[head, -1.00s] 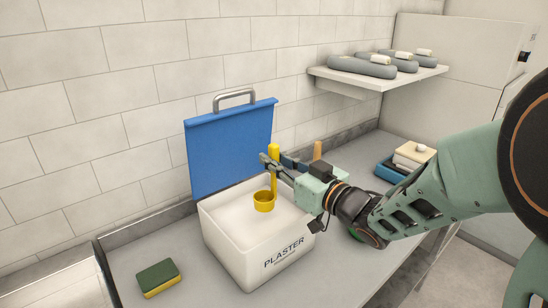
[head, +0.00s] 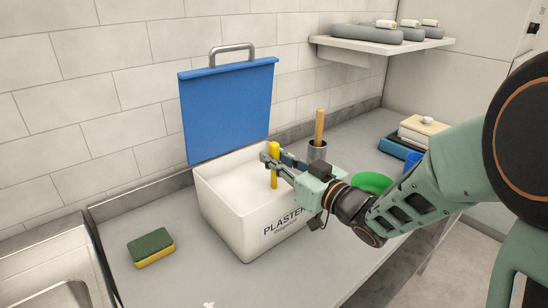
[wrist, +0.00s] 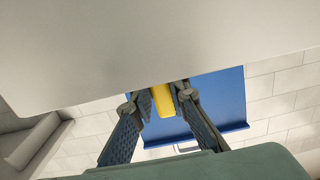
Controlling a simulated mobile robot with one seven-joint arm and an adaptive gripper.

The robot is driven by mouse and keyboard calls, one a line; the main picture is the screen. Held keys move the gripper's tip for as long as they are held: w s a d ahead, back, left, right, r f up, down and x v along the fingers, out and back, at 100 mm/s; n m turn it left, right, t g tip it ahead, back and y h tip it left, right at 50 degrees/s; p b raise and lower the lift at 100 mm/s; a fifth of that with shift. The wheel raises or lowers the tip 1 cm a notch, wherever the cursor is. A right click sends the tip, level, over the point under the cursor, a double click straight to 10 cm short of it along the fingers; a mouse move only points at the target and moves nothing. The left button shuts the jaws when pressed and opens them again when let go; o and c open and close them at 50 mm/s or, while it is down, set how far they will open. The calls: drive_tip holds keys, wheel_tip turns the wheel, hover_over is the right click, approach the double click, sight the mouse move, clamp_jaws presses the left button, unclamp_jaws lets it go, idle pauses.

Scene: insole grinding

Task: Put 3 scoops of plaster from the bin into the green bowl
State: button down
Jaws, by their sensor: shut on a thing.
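The white plaster bin (head: 225,215) stands on the counter, its blue lid (head: 226,112) raised behind it. White plaster (head: 238,178) fills it near the rim. My gripper (head: 269,160) is shut on the yellow handle of the scoop (head: 274,173), which stands upright over the bin. The scoop's cup is out of sight, apparently sunk in the plaster. The wrist view shows the yellow handle (wrist: 162,101) between my fingers (wrist: 157,104), with the blue lid beyond. The green bowl (head: 372,182) is on the counter right of the bin, partly hidden by my arm.
A grey cup (head: 317,151) with a wooden-handled tool stands behind my gripper. A blue tray (head: 393,148) with pale blocks and a blue cup (head: 413,161) are at right. A sponge (head: 151,247) lies left of the bin. A shelf (head: 380,46) hangs on the wall.

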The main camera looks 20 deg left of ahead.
drive_tip(key=shift+f+b, duration=0.35)
drive_tip(key=shift+f, duration=0.35)
drive_tip(key=shift+r, duration=0.1)
drive_tip(key=shift+r+p, duration=4.95)
drive_tip(key=shift+r, duration=1.9)
drive_tip(key=shift+w+f, duration=0.1)
